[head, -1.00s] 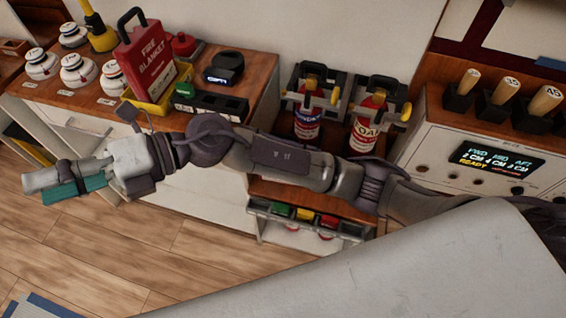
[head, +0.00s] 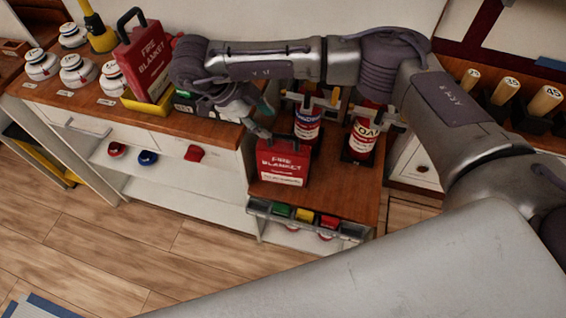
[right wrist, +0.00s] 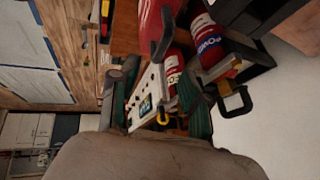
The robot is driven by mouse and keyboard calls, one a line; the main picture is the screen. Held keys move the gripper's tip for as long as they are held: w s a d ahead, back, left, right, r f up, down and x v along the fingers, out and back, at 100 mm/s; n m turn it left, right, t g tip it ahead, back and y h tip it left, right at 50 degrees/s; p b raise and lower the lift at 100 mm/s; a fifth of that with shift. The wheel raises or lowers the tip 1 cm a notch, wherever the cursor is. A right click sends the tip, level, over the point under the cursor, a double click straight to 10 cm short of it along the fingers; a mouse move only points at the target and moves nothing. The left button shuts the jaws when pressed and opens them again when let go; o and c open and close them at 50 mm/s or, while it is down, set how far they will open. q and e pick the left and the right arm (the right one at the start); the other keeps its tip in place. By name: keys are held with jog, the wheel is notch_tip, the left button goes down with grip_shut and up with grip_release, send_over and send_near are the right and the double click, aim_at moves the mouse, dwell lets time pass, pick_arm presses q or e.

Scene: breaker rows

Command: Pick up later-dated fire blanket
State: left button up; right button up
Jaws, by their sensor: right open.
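One red fire blanket case (head: 150,62) with a dark handle stands in a yellow holder on the left counter. Another red fire blanket case (head: 283,165) stands on the lower wooden counter in front of the extinguishers. Both read "FIRE BLANKET"; their dates are too small to read. My right gripper (head: 262,118) is open, just above and behind the lower case's handle, apart from it as far as I can tell. In the right wrist view its green-padded fingers (right wrist: 160,100) are spread, with no blanket clearly between them. My left gripper is out of view.
Two red extinguishers, one labelled foam (head: 364,138) and one labelled powder (head: 306,128), stand close behind and right of the lower case. White domed detectors (head: 77,70) sit on the left counter.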

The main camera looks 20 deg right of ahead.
aim_at(281, 135)
jog(key=x, duration=0.4)
jog(key=shift+d+f, duration=0.1)
jog(key=shift+f, duration=0.15)
jog(key=p+x, duration=0.1)
jog(key=x, duration=0.4)
jog(key=shift+w+f, duration=0.15)
jog(key=shift+w, duration=0.05)
grip_shut()
